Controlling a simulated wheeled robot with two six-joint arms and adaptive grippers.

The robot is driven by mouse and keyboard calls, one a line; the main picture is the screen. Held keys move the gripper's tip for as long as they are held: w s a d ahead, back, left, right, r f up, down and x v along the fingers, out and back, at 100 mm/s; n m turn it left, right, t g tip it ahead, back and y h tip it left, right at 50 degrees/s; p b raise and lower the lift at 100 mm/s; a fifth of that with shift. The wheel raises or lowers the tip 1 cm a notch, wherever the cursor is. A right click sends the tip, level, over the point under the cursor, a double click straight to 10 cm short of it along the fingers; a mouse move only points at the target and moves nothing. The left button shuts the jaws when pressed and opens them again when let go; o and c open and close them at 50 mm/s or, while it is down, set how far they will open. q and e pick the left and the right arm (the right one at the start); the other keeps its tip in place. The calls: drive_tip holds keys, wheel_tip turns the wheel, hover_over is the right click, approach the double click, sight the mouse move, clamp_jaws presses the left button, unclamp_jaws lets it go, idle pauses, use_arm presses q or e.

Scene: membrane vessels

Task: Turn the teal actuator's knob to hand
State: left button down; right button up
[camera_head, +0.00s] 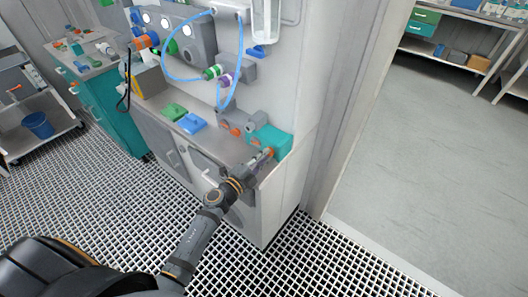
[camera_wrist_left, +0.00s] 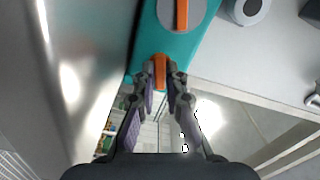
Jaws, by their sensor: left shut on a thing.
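The teal actuator (camera_head: 270,139) is a box at the right end of the cabinet's ledge. In the left wrist view the teal actuator (camera_wrist_left: 192,48) fills the top middle, with a grey disc bearing an orange bar (camera_wrist_left: 182,14) on its face. An orange knob (camera_wrist_left: 159,82) sticks out from its near edge. My left gripper (camera_head: 264,157) reaches it from the front. In the left wrist view my left gripper (camera_wrist_left: 160,72) has its fingertips on either side of the orange knob, shut on it. The fingers hide part of the knob. My right gripper is not in view.
Grey fittings with orange parts (camera_head: 236,124) sit just left of the actuator. Blue (camera_head: 191,123) and green (camera_head: 173,111) items lie on the ledge, and blue tubing (camera_head: 172,72) loops above. A wall (camera_head: 350,85) stands to the right. The grid floor (camera_head: 95,195) in front is clear.

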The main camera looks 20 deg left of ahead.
use_arm(q)
drive_tip(key=n+p, duration=0.8)
drive_tip(key=shift+r, duration=0.2)
drive_tip(key=shift+f+n+p, duration=0.15)
drive_tip(key=shift+n+p, duration=0.6)
drive_tip(key=shift+n, duration=0.3)
drive_tip(key=shift+f+n+p, duration=0.1)
drive_tip(key=shift+n+p, duration=0.6)
drive_tip(key=shift+n, duration=0.35)
drive_tip(key=c, duration=1.4)
unclamp_jaws()
drive_tip(key=shift+s, duration=0.1)
drive_tip(key=v, duration=1.1)
drive_tip(key=shift+s+a, duration=0.15)
drive_tip(key=shift+s, duration=0.25)
